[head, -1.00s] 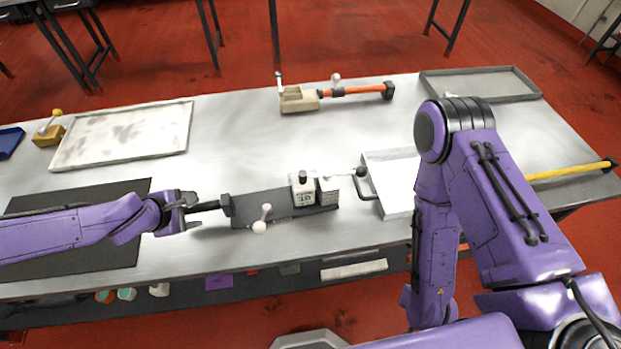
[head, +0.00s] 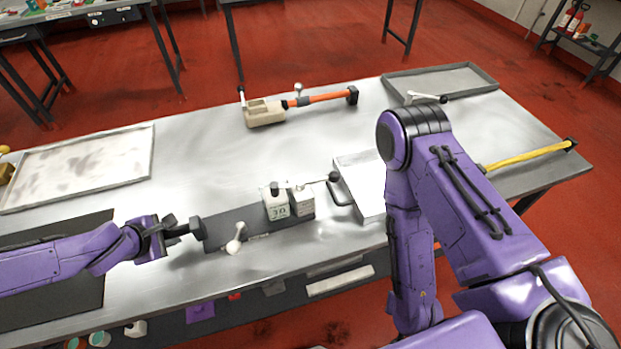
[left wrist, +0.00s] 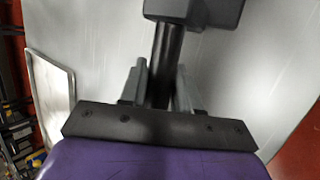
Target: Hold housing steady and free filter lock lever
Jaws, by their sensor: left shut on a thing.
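The housing is a dark grey flat body (head: 240,222) lying on the steel table, with two pale blocks (head: 277,206) at its right end, one marked 30. A lever with a black knob (head: 333,177) reaches right from the blocks. A short pale lever with a ball end (head: 234,246) sits at its front edge. A black handle with a square end block (head: 197,228) is at the housing's left end. My left gripper (head: 172,232) is shut on this handle; the left wrist view shows the black bar (left wrist: 163,62) between the fingers. My right gripper is out of view.
A beige box (head: 264,113) with an orange handle lies at the back. A pale tray (head: 357,183) stands right of the housing, partly behind my right arm. A yellow bar (head: 525,157) lies far right. Trays are at back right (head: 440,82) and left (head: 85,165).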

